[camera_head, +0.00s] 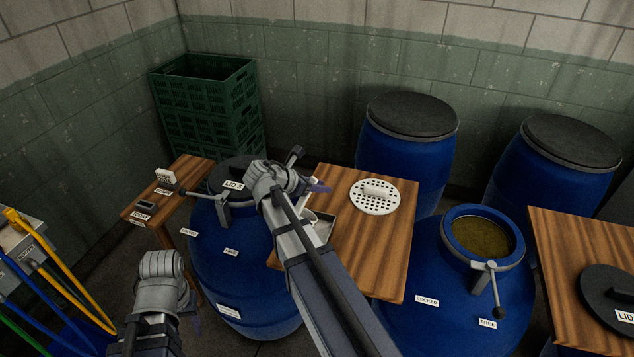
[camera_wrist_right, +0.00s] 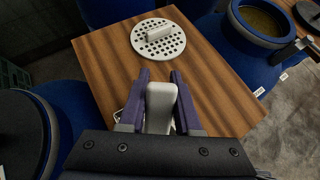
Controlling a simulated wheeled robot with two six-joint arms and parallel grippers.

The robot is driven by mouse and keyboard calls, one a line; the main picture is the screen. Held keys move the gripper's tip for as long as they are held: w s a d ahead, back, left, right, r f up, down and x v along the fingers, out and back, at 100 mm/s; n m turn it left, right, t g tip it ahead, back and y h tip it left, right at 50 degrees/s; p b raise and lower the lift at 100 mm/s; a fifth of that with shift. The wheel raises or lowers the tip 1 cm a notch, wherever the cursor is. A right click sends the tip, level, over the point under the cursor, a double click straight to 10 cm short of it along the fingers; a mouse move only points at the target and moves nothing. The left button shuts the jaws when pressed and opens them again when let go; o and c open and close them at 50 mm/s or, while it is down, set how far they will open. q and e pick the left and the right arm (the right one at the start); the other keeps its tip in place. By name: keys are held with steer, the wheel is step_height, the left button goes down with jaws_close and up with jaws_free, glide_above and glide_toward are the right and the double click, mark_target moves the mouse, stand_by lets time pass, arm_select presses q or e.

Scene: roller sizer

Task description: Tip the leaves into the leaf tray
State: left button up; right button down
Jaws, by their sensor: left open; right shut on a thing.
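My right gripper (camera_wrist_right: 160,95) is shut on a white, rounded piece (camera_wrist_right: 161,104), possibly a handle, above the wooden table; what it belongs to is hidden. In the head view my right gripper (camera_head: 316,186) is over the left edge of that table. A pale, rimmed tray (camera_head: 325,225) sits at the table's left side, partly hidden by my right arm; I cannot tell if it is the leaf tray. I cannot make out any leaves. My left gripper (camera_head: 192,303) is open at the lower left, in front of the left barrel, mostly hidden by its wrist.
A white perforated disc (camera_head: 374,197) lies on the table (camera_head: 393,240). An open blue barrel (camera_head: 440,275) with brownish contents stands right of it. A lidded barrel (camera_head: 236,270) stands left. Green crates (camera_head: 205,100) are stacked behind. A right table (camera_head: 585,240) carries a dark lid (camera_head: 606,290).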

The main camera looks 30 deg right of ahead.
steer(key=d+f+g+y+p, duration=0.1)
steer(key=d+f+y, duration=0.4)
steer(key=f+y, duration=0.2)
steer(key=shift+w+d+f+y, duration=0.35)
steer(key=shift+d+y, duration=0.05)
steer(key=shift+y, duration=0.6)
stand_by(0.5)
stand_by(0.6)
